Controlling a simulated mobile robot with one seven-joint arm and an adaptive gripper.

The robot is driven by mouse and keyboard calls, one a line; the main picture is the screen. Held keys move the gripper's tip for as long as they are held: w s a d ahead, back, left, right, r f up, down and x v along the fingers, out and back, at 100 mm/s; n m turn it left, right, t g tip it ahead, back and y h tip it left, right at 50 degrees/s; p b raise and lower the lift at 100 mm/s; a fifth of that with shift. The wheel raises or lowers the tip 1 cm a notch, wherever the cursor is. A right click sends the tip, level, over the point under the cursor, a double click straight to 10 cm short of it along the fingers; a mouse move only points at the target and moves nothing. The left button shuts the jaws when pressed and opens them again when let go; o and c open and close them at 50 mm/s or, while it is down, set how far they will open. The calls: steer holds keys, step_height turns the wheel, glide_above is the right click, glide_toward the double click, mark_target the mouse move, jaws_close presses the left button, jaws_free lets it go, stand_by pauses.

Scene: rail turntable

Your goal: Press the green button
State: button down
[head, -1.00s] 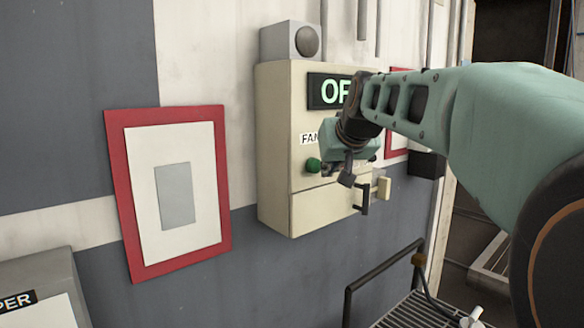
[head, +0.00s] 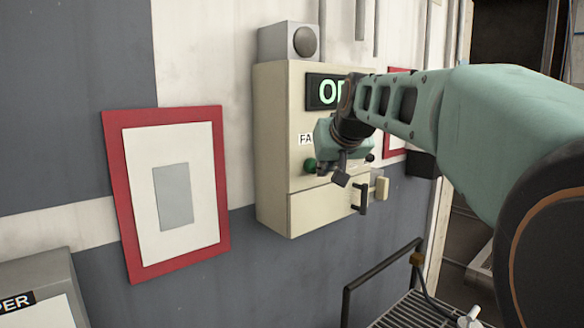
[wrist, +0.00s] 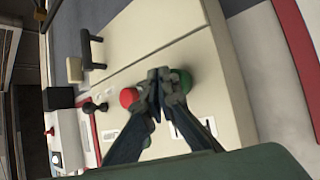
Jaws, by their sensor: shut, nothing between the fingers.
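The green button (head: 310,165) sits on the front of a cream control box (head: 275,150), below a lit display (head: 323,92) and a label that my arm partly covers. In the wrist view the green button (wrist: 185,79) shows beside and partly behind the fingertips, and a red button (wrist: 129,97) is on their other side. My gripper (wrist: 158,83) is shut and empty, in front of the panel between the two buttons, nearer the green one. In the head view my gripper (head: 340,178) is just right of the green button. I cannot tell whether it touches anything.
A black handle (head: 360,199) and a cream block (head: 381,188) stick out at the box's lower right. A dark knob (wrist: 94,107) is beyond the red button. A red-framed panel (head: 175,195) hangs left. A railing (head: 385,264) stands lower right.

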steer(key=shift+w+a, duration=0.25)
steer(key=shift+w, duration=0.1)
stand_by(0.6)
stand_by(0.3)
steer(key=shift+s+d+b, duration=0.3)
steer(key=shift+s+d, duration=0.2)
steer(key=shift+s, duration=0.2)
